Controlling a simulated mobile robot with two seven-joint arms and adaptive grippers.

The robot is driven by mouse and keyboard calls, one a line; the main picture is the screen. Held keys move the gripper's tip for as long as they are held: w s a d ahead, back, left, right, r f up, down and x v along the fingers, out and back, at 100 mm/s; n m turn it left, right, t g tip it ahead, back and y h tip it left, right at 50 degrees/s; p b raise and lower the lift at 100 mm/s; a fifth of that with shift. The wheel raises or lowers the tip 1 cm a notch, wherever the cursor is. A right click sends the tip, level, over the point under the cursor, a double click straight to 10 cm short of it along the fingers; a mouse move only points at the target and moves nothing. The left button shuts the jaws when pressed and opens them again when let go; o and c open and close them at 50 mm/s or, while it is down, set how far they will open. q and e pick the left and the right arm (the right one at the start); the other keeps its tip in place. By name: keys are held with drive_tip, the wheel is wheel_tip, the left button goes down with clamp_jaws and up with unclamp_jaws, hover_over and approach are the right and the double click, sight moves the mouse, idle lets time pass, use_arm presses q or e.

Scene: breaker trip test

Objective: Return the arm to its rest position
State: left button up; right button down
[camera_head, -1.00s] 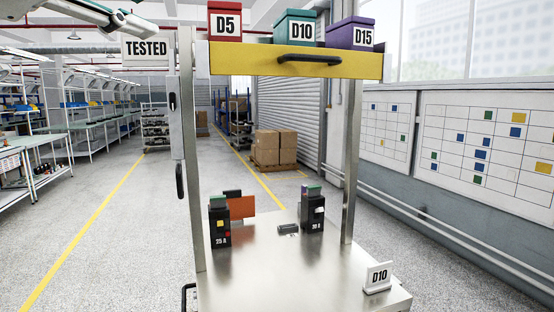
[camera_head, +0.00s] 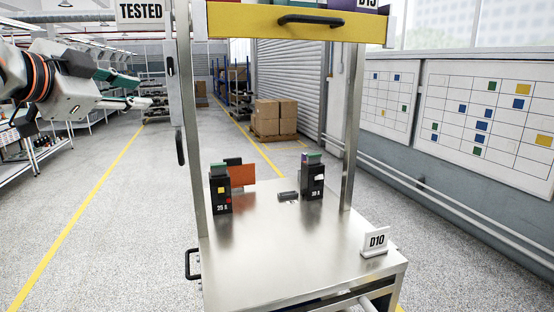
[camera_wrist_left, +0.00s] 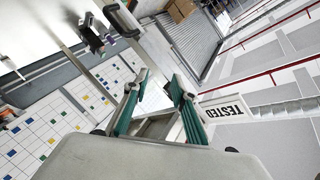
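My left arm comes in from the left in the head view. Its left gripper (camera_head: 140,90) is raised in the air left of the cart's frame, below the TESTED sign (camera_head: 140,12), with its green fingers apart and nothing between them. The wrist view also shows the left gripper (camera_wrist_left: 160,81) open and empty, with the fingers spread. My right gripper is not in view. On the steel cart top (camera_head: 270,250) stand a 25 A breaker (camera_head: 220,193) at the left and another black breaker (camera_head: 311,180) at the right, both upright.
A small dark piece (camera_head: 288,196) and an orange panel (camera_head: 242,175) are on the cart. A D10 sign (camera_head: 375,242) stands at its front right. A yellow shelf (camera_head: 240,20) spans the frame above. Open floor (camera_head: 110,230) lies to the left.

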use_arm(q)
drive_tip(key=w+a+f+n+g, duration=0.1)
drive_tip(key=w+a+f, duration=0.15)
drive_tip(key=f, duration=0.95)
drive_tip(key=w+a+f+n, duration=0.15)
drive_tip(key=w+f, duration=0.25)
drive_tip(key=f, duration=0.8)
drive_tip(key=s+a+f+g+y, duration=0.1)
drive_tip(key=s+a+f, duration=0.1)
drive_tip(key=f, duration=0.7)
drive_tip(key=s+a+f, duration=0.2)
drive_tip(key=s+f, duration=0.1)
drive_tip(key=f, duration=0.6)
drive_tip(key=s+a+f+g+y, duration=0.1)
drive_tip(key=s+a+f, duration=0.1)
drive_tip(key=f, duration=0.7)
drive_tip(key=s+a+f+m+g, duration=0.1)
drive_tip(key=s+a+f+g, duration=0.1)
drive_tip(key=s+f, duration=1)
drive_tip(key=s+a+f+m+g, duration=0.1)
drive_tip(key=s+a+f+m, duration=0.15)
drive_tip(key=s+f, duration=0.9)
drive_tip(key=s+d+n+t+h, duration=0.1)
drive_tip(key=d+n, duration=0.8)
drive_tip(key=d, duration=1.2)
drive_tip(key=shift+s+d+n+t, duration=0.3)
drive_tip(key=shift+s+d+n, duration=0.1)
drive_tip(key=shift+s, duration=0.45)
